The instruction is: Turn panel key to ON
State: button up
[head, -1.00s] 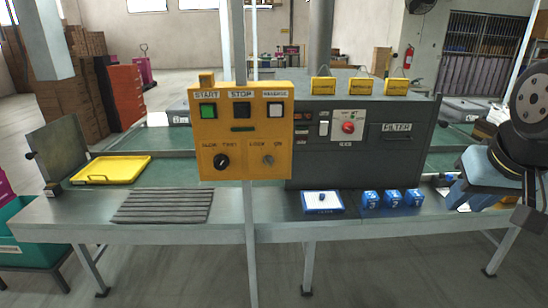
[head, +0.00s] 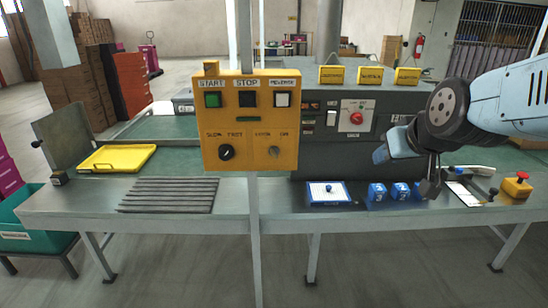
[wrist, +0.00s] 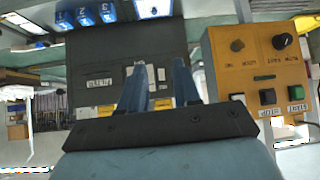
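The yellow control panel (head: 250,120) stands on a post left of centre in the head view. Its lock/ON key switch (head: 274,152) is at the lower right of its face; the exact turn of the switch is too small to tell. In the wrist view the panel (wrist: 262,65) appears upside down at the right, with the key switch (wrist: 237,45) at its left side. My gripper (wrist: 162,63) is open and empty, its two fingers apart. It is away from the panel, to the panel's right in the head view, and touches nothing I can see.
Blue cubes (head: 377,192), a blue-edged tray (head: 328,193) and a red emergency button (head: 517,186) sit along the table. A yellow tray (head: 117,158) lies at left.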

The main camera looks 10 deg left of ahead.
jog(key=w+a+f+n+t+y, duration=0.25)
jog(key=w+a, duration=0.25)
jog(key=a, duration=0.5)
jog(key=n+t+h, duration=0.1)
jog(key=n+t, duration=0.2)
jog(key=t, duration=0.3)
send_near(274, 154)
jog(key=x, duration=0.8)
jog(key=shift+w+a, duration=0.15)
jog(key=shift+a, duration=0.05)
jog(key=shift+f, duration=0.1)
grip_shut()
